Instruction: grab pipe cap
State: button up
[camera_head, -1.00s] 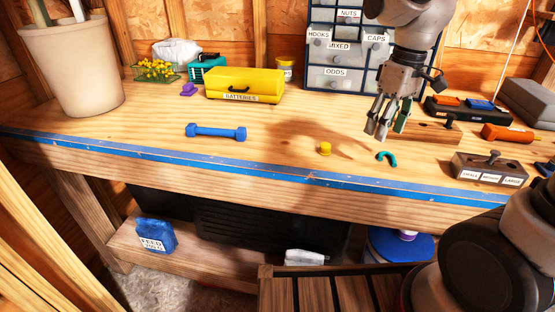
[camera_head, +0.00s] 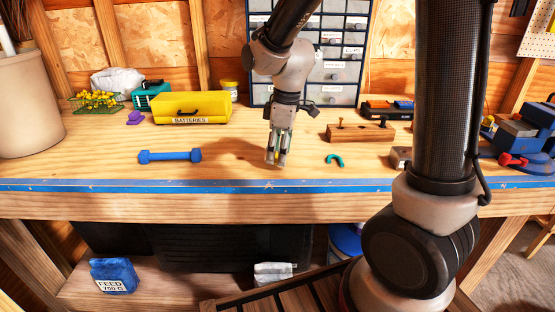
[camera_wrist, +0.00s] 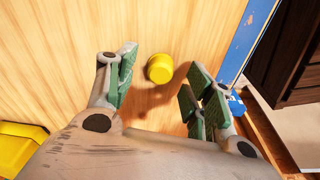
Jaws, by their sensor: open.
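The pipe cap appears to be the small yellow round cap (camera_wrist: 160,69) on the wooden bench, seen clearly in the wrist view. My gripper (camera_head: 276,160) is open and points down over the bench, left of the teal hook-shaped piece. In the wrist view the cap lies between my spread green-padded fingers, slightly beyond their tips, with visible gaps on both sides. In the head view my fingers hide most of the cap. I cannot tell the exact height of the fingertips above the bench.
The blue dumbbell (camera_head: 170,156) lies to the left and the teal hook (camera_head: 334,160) to the right. The yellow batteries box (camera_head: 192,108) is behind left. A wooden block (camera_head: 360,132) and the drawer cabinet (camera_head: 335,70) stand behind. The blue bench edge (camera_head: 230,187) runs in front.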

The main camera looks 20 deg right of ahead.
jog(key=shift+f, duration=0.45)
jog(key=shift+c, duration=0.3)
jog(key=c, duration=0.7)
jog(key=shift+c, duration=0.2)
